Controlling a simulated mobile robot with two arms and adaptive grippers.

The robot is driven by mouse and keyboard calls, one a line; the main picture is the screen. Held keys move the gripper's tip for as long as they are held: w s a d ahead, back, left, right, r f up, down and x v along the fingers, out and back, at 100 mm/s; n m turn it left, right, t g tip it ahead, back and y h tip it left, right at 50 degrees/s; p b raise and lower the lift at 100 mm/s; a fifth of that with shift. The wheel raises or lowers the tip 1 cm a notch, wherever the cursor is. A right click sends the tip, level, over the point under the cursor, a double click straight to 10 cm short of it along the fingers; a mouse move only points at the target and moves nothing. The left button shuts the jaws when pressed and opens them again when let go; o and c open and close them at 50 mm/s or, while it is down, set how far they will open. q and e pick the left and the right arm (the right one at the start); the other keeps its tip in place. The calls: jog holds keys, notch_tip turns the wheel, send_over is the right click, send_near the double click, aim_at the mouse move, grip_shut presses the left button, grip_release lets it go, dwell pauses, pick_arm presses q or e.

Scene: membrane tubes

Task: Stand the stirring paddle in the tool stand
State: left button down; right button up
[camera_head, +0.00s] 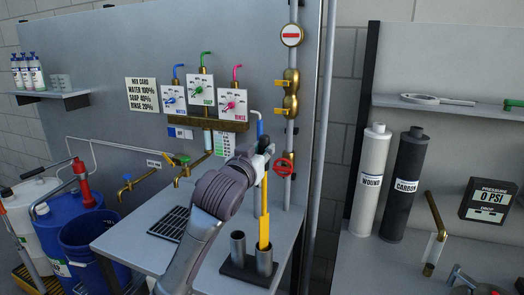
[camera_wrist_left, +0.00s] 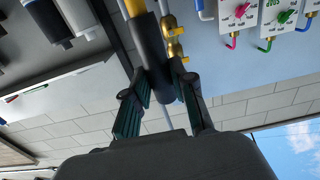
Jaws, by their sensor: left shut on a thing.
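The stirring paddle (camera_head: 264,218) is yellow with a dark grip and hangs upright from my left gripper (camera_head: 262,150). In the left wrist view, the left gripper (camera_wrist_left: 158,98) is shut around the paddle's dark handle (camera_wrist_left: 152,55). The tool stand (camera_head: 240,272) is a dark base with two grey upright tubes on the table. The paddle's yellow lower end is at the mouth of the right tube (camera_head: 265,264); its tip is hidden there, and how deep it sits cannot be told. The left tube (camera_head: 238,248) looks empty. My right gripper is not in view.
A red valve wheel (camera_head: 284,167) and a vertical pipe stand close right of my left gripper. A black grate (camera_head: 170,223) lies on the table (camera_head: 140,245). Filter cylinders (camera_head: 370,180) stand on the right bench.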

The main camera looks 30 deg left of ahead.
pick_arm(q)
jog(key=shift+f+b, duration=1.45)
jog(key=shift+f, duration=0.95)
jog(key=c, duration=0.9)
grip_release()
notch_tip(320, 180, up, 6)
jog(key=p, duration=0.6)
jog(key=shift+p, duration=0.3)
jog(key=shift+f, duration=0.1)
